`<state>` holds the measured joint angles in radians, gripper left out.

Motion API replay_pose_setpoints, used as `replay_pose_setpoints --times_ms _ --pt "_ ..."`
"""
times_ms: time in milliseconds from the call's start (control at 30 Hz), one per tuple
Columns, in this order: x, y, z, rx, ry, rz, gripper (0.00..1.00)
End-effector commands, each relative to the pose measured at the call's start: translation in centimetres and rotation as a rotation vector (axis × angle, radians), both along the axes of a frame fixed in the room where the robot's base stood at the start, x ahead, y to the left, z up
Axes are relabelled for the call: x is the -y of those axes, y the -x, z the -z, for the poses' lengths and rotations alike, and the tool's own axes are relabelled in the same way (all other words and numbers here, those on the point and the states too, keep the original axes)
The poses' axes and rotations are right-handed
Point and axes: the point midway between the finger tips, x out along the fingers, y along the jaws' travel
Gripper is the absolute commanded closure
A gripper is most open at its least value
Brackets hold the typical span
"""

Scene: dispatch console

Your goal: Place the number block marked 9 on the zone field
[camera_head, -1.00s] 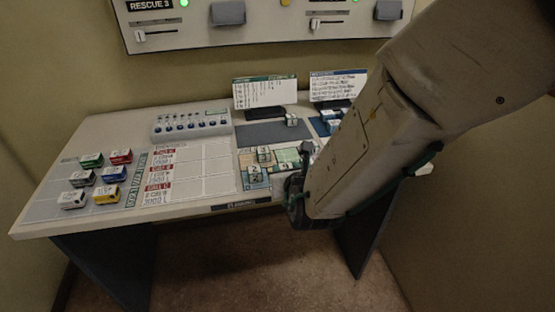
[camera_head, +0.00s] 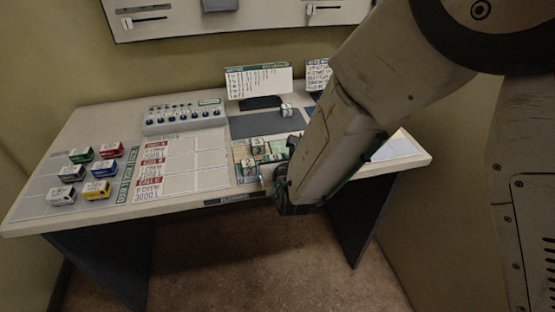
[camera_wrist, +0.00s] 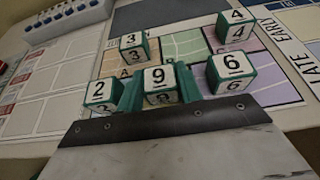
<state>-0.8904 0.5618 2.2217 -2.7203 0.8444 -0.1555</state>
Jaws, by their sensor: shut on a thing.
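The number block marked 9 (camera_wrist: 158,84) is a white cube with green edges, in the middle of the wrist view. My gripper (camera_wrist: 160,90) is shut on it, with green fingertips at its left and right sides. The zone field (camera_wrist: 186,45) is a printed map of coloured areas just behind the block. I cannot tell whether the block touches the surface. In the head view my gripper (camera_head: 277,180) is at the table's front edge, by the zone field (camera_head: 239,153), and my arm hides the field's right part. The 9 is not readable there.
Block 2 (camera_wrist: 99,92) stands left of the held block, block 3 (camera_wrist: 134,49) behind it, block 6 (camera_wrist: 232,72) close on the right, block 4 (camera_wrist: 235,28) farther back. Coloured blocks (camera_head: 97,187) stand at the table's left. A switch box (camera_head: 184,117) stands at the back.

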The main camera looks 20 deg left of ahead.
Motion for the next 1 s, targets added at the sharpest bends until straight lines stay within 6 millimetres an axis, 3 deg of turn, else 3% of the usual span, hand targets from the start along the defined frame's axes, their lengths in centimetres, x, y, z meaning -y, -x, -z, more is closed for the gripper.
replay_pose_setpoints --times_ms 33,67,133,533,1000 --pt "0.1 0.0 0.2 -0.001 0.001 0.001 0.86" --pt "0.1 -0.1 0.3 -0.001 0.001 0.001 0.62" --pt "0.1 -0.1 0.2 0.000 0.000 0.002 0.43" --pt "0.5 0.2 -0.4 0.001 0.000 0.003 0.43" --pt "4.9 7.5 -3.9 0.001 0.000 0.002 0.43"
